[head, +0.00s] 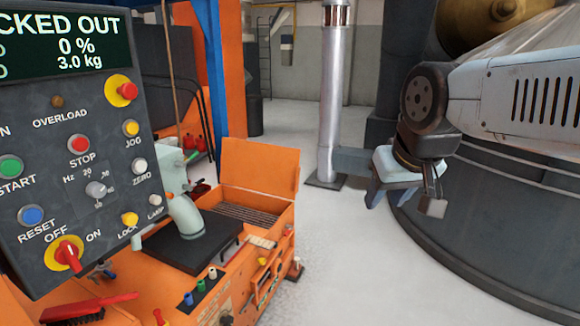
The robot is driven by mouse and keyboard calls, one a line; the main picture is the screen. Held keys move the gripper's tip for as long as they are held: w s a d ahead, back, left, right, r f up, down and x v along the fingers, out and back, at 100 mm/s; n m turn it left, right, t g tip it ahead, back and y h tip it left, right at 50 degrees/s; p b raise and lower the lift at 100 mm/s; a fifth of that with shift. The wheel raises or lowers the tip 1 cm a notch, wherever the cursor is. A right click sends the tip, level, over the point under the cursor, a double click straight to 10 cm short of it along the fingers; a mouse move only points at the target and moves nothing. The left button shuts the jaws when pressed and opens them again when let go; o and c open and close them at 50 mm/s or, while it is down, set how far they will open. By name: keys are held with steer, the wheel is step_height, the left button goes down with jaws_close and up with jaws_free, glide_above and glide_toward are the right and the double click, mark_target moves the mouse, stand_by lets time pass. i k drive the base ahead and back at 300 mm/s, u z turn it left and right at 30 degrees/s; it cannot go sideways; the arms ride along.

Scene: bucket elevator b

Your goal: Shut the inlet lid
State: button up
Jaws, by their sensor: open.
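The inlet lid (260,168) is an orange panel that stands raised, close to upright, at the back edge of the orange inlet box (283,222). A dark grate (245,212) shows in the open mouth in front of it. My gripper (402,203) is open and empty. It hangs in the air to the right of the lid in the picture, clearly apart from it, with its fingers pointing down. The lid's hinge is too small to make out.
A grey pipe elbow (185,215) stands left of the inlet. A metal pipe (331,100) rises behind my gripper. Clear floor (350,265) lies right of the inlet box.

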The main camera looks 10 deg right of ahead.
mark_target(273, 169)
steer(key=z, duration=0.65)
steer(key=i, duration=6.15)
steer(key=u, duration=0.8)
